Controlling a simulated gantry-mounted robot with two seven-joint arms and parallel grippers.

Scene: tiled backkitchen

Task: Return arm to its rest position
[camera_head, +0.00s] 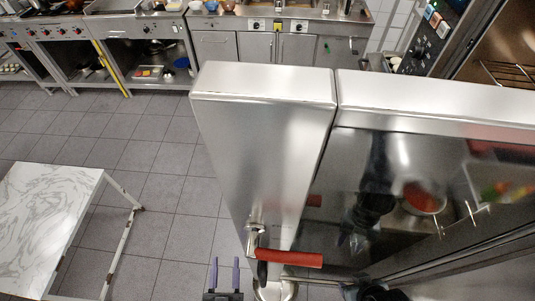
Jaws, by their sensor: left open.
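My left gripper (225,274) shows at the bottom edge, left of centre. Its two purple fingers point up the picture and stand apart with nothing between them, so it is open and empty. Its arm is cut off by the bottom edge. It is just left of a red handle (290,258) on a large steel appliance (262,130), with a visible gap between them. My right gripper cannot be made out; a dark shape at the bottom right is too unclear to name.
The steel appliance with a glossy reflecting front fills the centre and right. A marble-topped table (45,215) stands at the left. Tiled floor (165,190) between them is clear. Steel counters (265,45) with shelves line the back. An open oven (510,60) with racks is at upper right.

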